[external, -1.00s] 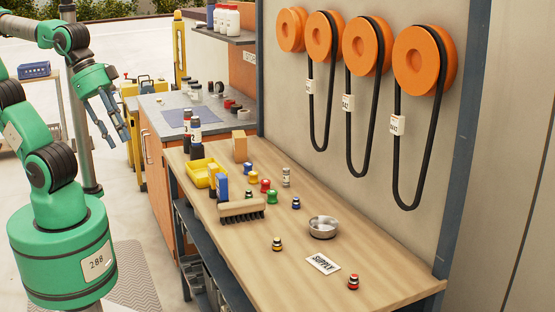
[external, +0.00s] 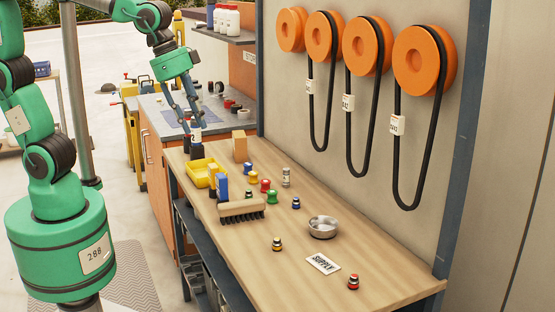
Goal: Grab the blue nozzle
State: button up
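A small blue and black piece (external: 296,203), which looks like the blue nozzle, stands on the wooden workbench (external: 290,268) left of the steel bowl. A blue-topped piece (external: 247,169) stands farther back; it is too small to tell what it is. My gripper (external: 192,120) is over the far left end of the bench, in front of or above the dark bottles. Its two fingers point down, look apart, and hold nothing that I can see. It is well away from the blue and black piece.
Near that piece are a steel bowl (external: 323,227), a brush (external: 241,210), green (external: 272,197) and red (external: 265,185) pieces and a silver canister (external: 286,177). Dark bottles (external: 196,149) and a yellow bin (external: 203,173) stand farther left.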

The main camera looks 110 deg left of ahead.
jog(key=w+a+f+n+g+p, duration=0.2)
jog(key=w+a+f, duration=0.4)
jog(key=w+a, duration=0.65)
jog(key=w+a+f+n+p, duration=0.1)
jog(key=w+a+f, duration=0.1)
jog(key=a+f, duration=0.5)
jog(key=w+a+f+n+p, duration=0.1)
jog(key=w+a+f, duration=0.1)
jog(key=a+f, duration=0.5)
jog(key=a, duration=0.2)
jog(key=shift+w+a+f+g+p, duration=0.15)
jog(key=shift+w+a+g+p, duration=0.1)
jog(key=shift+a+g+p, duration=0.15)
jog(key=b, duration=0.2)
send_over(296, 198)
jog(key=shift+s+d+f, duration=0.1)
jog(key=shift+d+f, duration=0.05)
jog(key=shift+f, duration=2)
jog(key=shift+d+f, duration=0.15)
jog(key=shift+f, duration=1.95)
jog(key=shift+a+f+b, duration=0.15)
jog(key=shift+f+b, duration=0.1)
jog(key=shift+f, duration=1.05)
jog(key=shift+a+f+b, duration=0.15)
jog(key=shift+f+b, duration=0.05)
jog(key=shift+f, duration=1.1)
